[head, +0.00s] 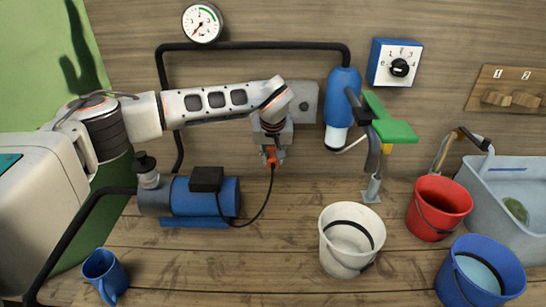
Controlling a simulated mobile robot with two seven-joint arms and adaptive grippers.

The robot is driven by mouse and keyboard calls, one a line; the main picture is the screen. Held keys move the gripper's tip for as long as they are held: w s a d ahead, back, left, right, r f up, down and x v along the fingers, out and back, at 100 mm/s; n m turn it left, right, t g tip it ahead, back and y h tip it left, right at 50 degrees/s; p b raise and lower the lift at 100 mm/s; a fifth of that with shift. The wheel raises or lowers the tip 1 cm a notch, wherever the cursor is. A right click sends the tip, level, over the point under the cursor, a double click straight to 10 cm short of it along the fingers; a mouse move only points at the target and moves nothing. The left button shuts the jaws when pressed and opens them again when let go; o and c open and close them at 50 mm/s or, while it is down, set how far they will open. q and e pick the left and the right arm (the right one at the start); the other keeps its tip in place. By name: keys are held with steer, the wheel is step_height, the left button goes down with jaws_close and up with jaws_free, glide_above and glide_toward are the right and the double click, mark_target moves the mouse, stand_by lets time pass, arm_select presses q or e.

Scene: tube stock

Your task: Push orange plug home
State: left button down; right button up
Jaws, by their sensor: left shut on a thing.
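The orange plug (270,155) is at the fingertips of my left gripper (271,149), which is shut on it and points down in front of the plank wall. A black cable (266,205) hangs from the plug and curves down to the black box on the blue pump (206,197). A grey plate (305,101) on the wall, probably the socket plate, is just right of my left wrist and partly hidden by it. I cannot tell how far the plug is from any socket. My right gripper is not in view.
A black pipe (262,46) runs above my arm to a blue filter housing (342,95). A gauge (202,23) and blue dial box (395,63) hang above. White (349,261), red (438,209) and blue buckets (450,291) stand right. A blue mug (105,277) stands front left.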

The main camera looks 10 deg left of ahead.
arm_select(q)
steer(key=shift+w+a, duration=0.1)
steer(key=shift+w, duration=0.45)
stand_by(0.4)
stand_by(0.4)
steer(key=c, duration=1.7)
jaws_free()
steer(key=a+v, duration=0.1)
steer(key=v, duration=1.1)
steer(key=shift+d, duration=0.45)
